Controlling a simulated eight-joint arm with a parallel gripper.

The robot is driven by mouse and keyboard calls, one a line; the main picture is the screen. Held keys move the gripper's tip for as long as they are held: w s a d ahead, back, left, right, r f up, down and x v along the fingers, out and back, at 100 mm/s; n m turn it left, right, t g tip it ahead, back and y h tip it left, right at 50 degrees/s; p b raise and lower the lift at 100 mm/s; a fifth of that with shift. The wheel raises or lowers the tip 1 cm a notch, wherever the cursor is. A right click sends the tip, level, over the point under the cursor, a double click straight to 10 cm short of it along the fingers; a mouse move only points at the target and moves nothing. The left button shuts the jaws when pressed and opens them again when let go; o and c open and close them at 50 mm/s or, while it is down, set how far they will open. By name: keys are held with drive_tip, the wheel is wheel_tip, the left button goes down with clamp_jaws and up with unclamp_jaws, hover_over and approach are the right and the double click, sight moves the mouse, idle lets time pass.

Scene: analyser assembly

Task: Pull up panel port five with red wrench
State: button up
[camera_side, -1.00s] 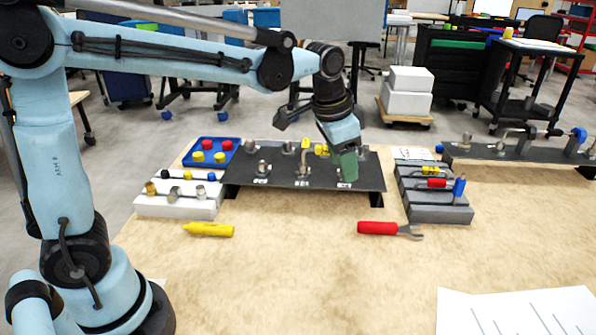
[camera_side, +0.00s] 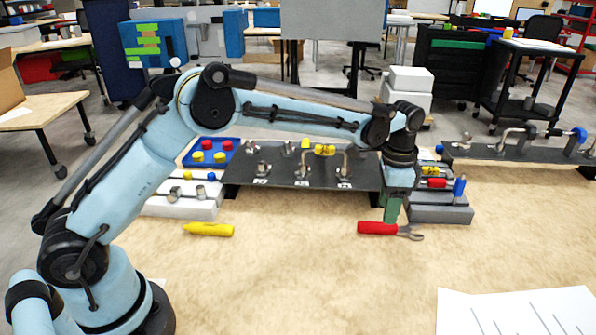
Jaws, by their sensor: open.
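The red wrench (camera_side: 377,228) lies on the table in front of the panel, with its red handle to the left and metal head to the right. My gripper (camera_side: 392,213) points down, with its green fingers just above or behind the right end of the handle. It is open, and I cannot tell whether it touches the wrench. The dark panel (camera_side: 265,193) stands raised on the table behind and to the left of the gripper. It bears several metal fittings and small white labels. The label numbers are too small to read, so I cannot tell which port is five.
A yellow tool (camera_side: 208,230) lies front left of the panel. A white block with fittings (camera_side: 180,208) and a blue tray (camera_side: 188,160) stand left. A grey rack (camera_side: 440,214) stands close right of my gripper. The front table is clear apart from a white sheet (camera_side: 515,312).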

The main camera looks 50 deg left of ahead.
drive_tip(key=shift+f, duration=2.6)
clamp_jaws()
drive_tip(key=shift+s+a+r, duration=0.2)
drive_tip(key=shift+r, duration=0.8)
drive_tip(key=shift+s+a+r, duration=0.15)
drive_tip(key=shift+r, duration=0.9)
drive_tip(key=shift+s+a+r, duration=0.2)
drive_tip(key=shift+r, duration=0.8)
